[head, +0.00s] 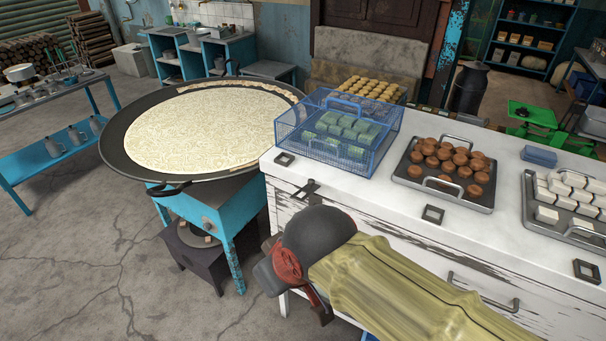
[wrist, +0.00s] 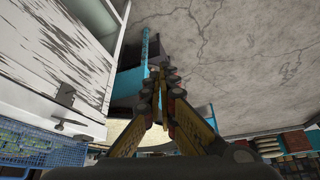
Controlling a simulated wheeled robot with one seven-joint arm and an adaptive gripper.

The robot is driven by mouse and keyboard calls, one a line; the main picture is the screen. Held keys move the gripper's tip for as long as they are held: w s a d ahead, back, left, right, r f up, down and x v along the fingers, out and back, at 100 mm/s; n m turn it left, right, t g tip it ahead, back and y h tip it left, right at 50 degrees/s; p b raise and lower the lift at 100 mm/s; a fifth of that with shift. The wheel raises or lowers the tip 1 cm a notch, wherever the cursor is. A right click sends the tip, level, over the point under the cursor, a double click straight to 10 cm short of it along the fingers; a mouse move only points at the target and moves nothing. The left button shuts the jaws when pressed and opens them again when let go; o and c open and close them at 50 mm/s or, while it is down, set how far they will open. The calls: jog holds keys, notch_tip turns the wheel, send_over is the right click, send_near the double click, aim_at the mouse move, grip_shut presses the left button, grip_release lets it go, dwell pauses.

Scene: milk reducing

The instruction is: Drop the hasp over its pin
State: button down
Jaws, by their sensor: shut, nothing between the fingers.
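A small dark metal fitting, which looks like the hasp (head: 307,189), is at the front edge of the white counter, left of centre. In the wrist view the hasp (wrist: 66,96) shows at the left, against the worn white wood. I cannot make out its pin or whether the two touch. My gripper (wrist: 163,73) is shut and empty, its fingertips together over the floor side, apart from the hasp and to its right in the wrist view. In the head view my dark wrist and sleeved arm hide most of the gripper, in front of the counter.
The white counter (head: 390,205) carries a blue wire basket (head: 290,128) near the hasp, a tray of brown sweets (head: 399,168) and a tray of white blocks (head: 536,218). A wide pan (head: 119,140) on a blue stand is at the left. Bare floor (head: 80,250) lies left of the counter.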

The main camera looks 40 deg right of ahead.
jog(key=w+d+r+m+g+h+p, duration=0.1)
jog(key=w+d+r+m+g+p, duration=0.1)
jog(key=w+d+r+m+p, duration=0.8)
jog(key=w+d+r+m+g+p, duration=0.1)
jog(key=d+r+m+p, duration=0.1)
jog(key=d+p, duration=0.4)
jog(key=w+d+r+m+g+p, duration=0.2)
jog(key=d+r+p, duration=0.2)
jog(key=p, duration=0.7)
jog(key=shift+w+d+h, duration=0.25)
jog(key=shift+d+h, duration=0.15)
jog(key=shift+d, duration=0.7)
jog(key=p, duration=0.1)
send_over(313, 180)
jog(key=s, duration=0.2)
notch_tip(313, 180, down, 10)
jog(key=shift+a+f, duration=0.3)
jog(key=shift+f, duration=0.3)
jog(key=shift+a+f, duration=0.3)
jog(key=shift+f, duration=0.3)
jog(key=shift+a+f, duration=0.3)
jog(key=shift+f, duration=0.3)
